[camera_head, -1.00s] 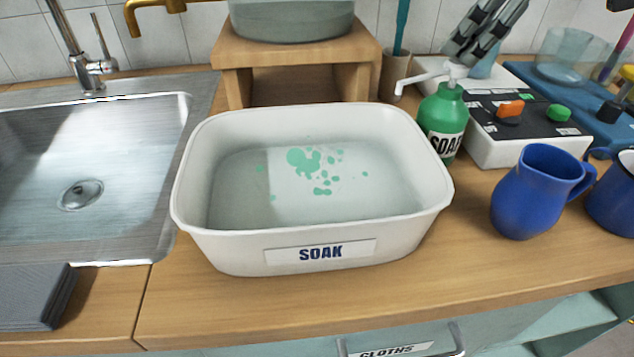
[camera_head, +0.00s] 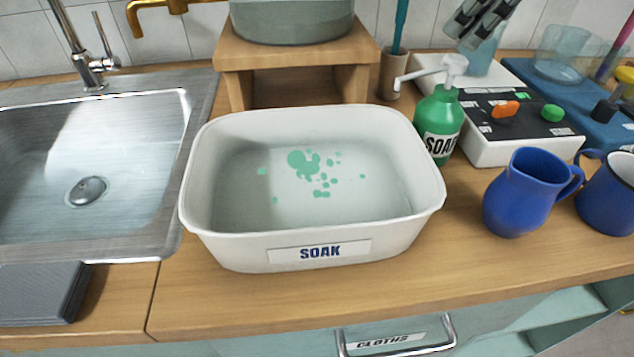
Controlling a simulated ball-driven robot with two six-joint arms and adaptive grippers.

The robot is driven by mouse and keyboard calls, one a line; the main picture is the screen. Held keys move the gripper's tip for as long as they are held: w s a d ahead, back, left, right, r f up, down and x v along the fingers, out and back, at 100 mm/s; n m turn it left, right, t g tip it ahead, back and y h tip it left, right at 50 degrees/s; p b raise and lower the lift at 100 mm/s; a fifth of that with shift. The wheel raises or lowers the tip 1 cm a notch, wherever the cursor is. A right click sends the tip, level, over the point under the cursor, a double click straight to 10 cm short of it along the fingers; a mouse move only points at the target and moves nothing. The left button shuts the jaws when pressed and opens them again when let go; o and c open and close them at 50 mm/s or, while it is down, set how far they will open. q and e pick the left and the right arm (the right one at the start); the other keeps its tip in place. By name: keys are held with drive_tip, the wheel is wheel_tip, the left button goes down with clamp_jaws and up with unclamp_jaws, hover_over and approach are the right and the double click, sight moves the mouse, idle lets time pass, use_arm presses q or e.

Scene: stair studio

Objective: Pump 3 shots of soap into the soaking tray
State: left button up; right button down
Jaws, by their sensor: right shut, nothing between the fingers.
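The white soaking tray (camera_head: 230,249), labelled SOAK, stands on the wooden counter with green soap blobs (camera_head: 303,165) on its bottom. The green soap bottle (camera_head: 440,118) stands upright behind the tray's right corner. Its white pump head (camera_head: 454,68) is raised and its nozzle points left, over the tray's back right side. My right gripper (camera_head: 465,38) is shut and empty, above and slightly behind the pump head, apart from it. Its upper part is cut off by the frame's top. My left gripper is not in view.
A metal sink (camera_head: 90,170) lies left of the tray. A wooden stand (camera_head: 245,55) with a grey basin is behind it. A white control box (camera_head: 490,155) with knobs and two blue jugs (camera_head: 525,192) stand to the right. The counter in front of the tray is clear.

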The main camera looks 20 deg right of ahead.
wheel_tip(320, 180, up, 6)
drive_tip(key=p, duration=0.5)
drive_tip(key=shift+p, duration=0.3)
drive_tip(key=shift+s, duration=0.1)
